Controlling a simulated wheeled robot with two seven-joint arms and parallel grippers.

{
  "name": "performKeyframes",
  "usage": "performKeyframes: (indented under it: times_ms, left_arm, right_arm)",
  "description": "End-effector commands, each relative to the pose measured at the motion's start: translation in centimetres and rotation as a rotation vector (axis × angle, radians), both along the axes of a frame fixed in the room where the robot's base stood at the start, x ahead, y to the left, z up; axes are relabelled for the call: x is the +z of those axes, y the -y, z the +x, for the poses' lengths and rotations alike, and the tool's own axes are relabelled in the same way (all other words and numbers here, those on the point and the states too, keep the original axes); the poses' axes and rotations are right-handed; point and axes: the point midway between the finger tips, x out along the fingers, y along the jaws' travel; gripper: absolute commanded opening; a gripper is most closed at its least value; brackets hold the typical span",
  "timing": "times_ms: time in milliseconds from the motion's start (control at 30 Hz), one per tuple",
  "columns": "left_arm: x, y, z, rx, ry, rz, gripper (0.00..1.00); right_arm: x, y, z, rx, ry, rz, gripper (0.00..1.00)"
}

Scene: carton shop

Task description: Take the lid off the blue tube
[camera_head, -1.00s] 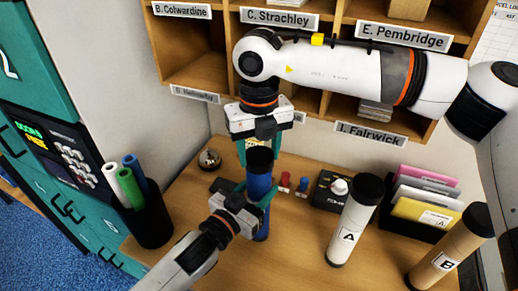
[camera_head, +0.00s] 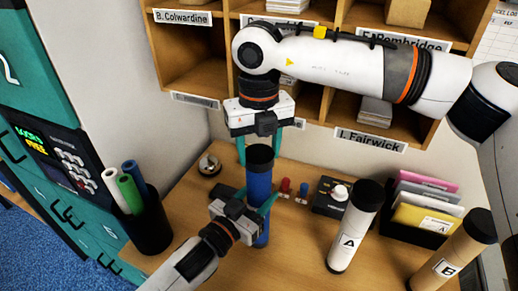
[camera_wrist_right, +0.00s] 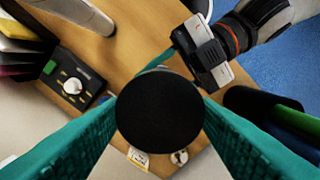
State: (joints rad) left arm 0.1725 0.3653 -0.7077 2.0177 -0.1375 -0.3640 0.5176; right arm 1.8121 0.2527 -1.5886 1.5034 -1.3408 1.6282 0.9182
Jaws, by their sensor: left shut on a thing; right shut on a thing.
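The blue tube (camera_head: 259,187) stands upright on the wooden desk with the black lid (camera_head: 260,157) at its top. I see no gap between lid and tube. My left gripper (camera_head: 258,213) is shut on the tube's body from the left, around mid-height. My right gripper (camera_head: 260,150) points down from above, shut on the lid with a teal finger on either side. In the right wrist view the round lid (camera_wrist_right: 159,110) fills the middle between the teal fingers and hides the tube below. My left gripper (camera_wrist_right: 180,55) also shows there, partly hidden.
White tube A (camera_head: 353,230) and tan tube B (camera_head: 455,255) stand to the right. A dark box with a white knob (camera_head: 329,196) and small red and blue pieces lie behind. A black holder (camera_head: 150,230) with rolled tubes is at left. Pigeonhole shelves rise behind.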

Motion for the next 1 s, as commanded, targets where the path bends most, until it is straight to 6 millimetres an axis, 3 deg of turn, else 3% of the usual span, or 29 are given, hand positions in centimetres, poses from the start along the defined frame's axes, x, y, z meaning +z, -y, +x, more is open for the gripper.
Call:
performKeyframes:
  times_ms: [267,567,800,833,967,1000]
  left_arm:
    - [0.0,0.0,0.0,0.0,0.0,0.0,0.07]
    - [0.0,0.0,0.0,0.0,0.0,0.0,0.07]
    - [0.0,0.0,0.0,0.0,0.0,0.0,0.07]
    - [0.0,0.0,0.0,0.0,0.0,0.0,0.53]
    - [0.0,0.0,0.0,0.0,0.0,0.0,0.73]
    - [0.0,0.0,0.0,0.0,0.0,0.0,0.73]
  right_arm:
    - [0.4,0.0,0.0,0.0,0.001,0.0,0.26]
    - [3.7,-0.1,0.0,0.001,0.002,0.001,0.26]
    - [4.0,0.0,0.0,0.001,0.0,-0.001,0.26]
    - [4.0,0.0,0.0,0.001,0.0,-0.001,0.26]
    - [4.0,0.0,0.0,0.001,0.0,0.0,0.26]
    - [4.0,0.0,0.0,0.0,0.0,0.0,0.26]
